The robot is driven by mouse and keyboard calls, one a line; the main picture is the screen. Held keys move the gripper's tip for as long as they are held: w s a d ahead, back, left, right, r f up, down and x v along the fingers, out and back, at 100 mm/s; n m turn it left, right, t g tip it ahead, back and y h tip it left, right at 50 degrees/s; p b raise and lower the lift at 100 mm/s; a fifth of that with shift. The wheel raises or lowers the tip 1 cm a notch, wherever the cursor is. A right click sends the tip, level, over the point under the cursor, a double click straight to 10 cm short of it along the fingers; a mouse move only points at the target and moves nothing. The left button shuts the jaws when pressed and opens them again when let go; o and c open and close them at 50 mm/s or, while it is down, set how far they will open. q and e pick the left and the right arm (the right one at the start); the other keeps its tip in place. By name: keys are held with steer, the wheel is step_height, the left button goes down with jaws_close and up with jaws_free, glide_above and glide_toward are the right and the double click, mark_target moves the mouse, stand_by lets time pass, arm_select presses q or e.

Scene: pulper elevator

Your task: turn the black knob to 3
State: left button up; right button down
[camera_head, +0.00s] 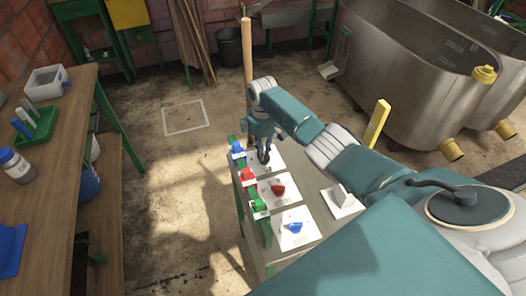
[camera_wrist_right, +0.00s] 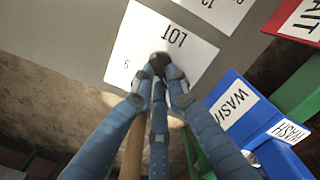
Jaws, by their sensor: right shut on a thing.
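The black knob (camera_wrist_right: 160,61) sits on a white card marked LOT (camera_wrist_right: 137,38) in the right wrist view. The figure 9 shows on that card and 12 on the neighbouring one; I cannot read where the knob points. My right gripper (camera_wrist_right: 160,76) has its blue fingers closed around the knob. In the head view the right gripper (camera_head: 264,153) reaches down onto the far card of the panel (camera_head: 280,160). The fingers hide most of the knob there. My left gripper is not in view.
A red knob (camera_head: 278,190) and a blue knob (camera_head: 294,227) sit on nearer cards, with a white switch (camera_head: 341,196) to the right. Blue, red and green blocks line the panel's left edge. A wooden pole (camera_head: 247,70) stands behind. Metal tanks (camera_head: 400,70) stand at the right.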

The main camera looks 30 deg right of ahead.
steer(key=shift+n, duration=0.5)
steer(key=shift+r, duration=0.1)
steer(key=c, duration=1.7)
jaws_free()
step_height(320, 180, up, 12)
